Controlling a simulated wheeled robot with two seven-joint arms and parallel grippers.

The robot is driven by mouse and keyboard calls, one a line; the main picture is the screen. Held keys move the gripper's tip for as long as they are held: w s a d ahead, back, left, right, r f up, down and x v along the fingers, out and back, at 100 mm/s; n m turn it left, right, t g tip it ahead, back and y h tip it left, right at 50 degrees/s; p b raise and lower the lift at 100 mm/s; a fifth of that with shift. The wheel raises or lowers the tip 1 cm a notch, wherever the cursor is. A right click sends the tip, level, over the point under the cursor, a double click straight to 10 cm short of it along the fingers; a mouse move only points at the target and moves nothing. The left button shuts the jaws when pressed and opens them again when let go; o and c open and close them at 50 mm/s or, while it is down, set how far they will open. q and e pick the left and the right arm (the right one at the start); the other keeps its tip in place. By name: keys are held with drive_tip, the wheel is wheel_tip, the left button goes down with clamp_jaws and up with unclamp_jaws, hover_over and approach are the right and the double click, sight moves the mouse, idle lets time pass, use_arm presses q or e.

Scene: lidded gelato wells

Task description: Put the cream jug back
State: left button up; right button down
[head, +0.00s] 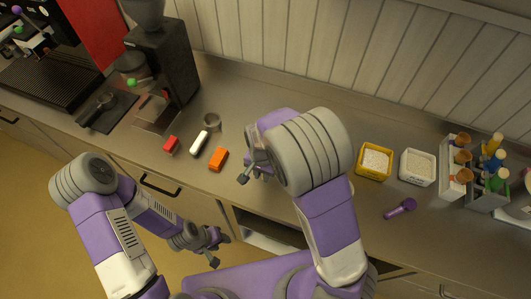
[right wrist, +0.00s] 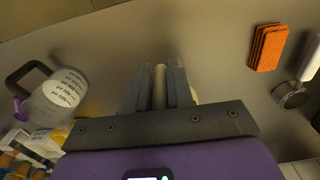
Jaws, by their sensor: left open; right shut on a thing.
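My right gripper (head: 254,170) is over the middle of the counter, its arm covering much of what is around it. In the right wrist view its fingers (right wrist: 160,84) are shut on an upright cream-coloured bar, which I take to be the handle of the cream jug (right wrist: 160,78). The rest of the jug is almost wholly hidden behind the fingers and palm, and I cannot tell whether it touches the counter. My left gripper (head: 212,246) is open and empty, low in front of the counter's front edge.
A clear measuring jug (right wrist: 62,98) with a dark handle stands left in the wrist view. Yellow (head: 373,176) and white (head: 417,183) tubs stand right, behind a purple-handled tool (head: 400,208).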

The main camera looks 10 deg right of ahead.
drive_tip(key=f, duration=0.3)
drive_tip(key=f+b, duration=0.1)
drive_tip(key=f, duration=0.3)
drive_tip(key=shift+s, duration=0.2)
wheel_tip(320, 180, down, 2)
drive_tip(key=shift+s+f, duration=0.15)
drive_tip(key=shift+w+f, duration=0.15)
drive_tip(key=shift+w, duration=0.05)
drive_tip(key=shift+s+f, duration=0.1)
drive_tip(key=shift+f, duration=0.1)
drive_tip(key=c, duration=1)
unclamp_jaws()
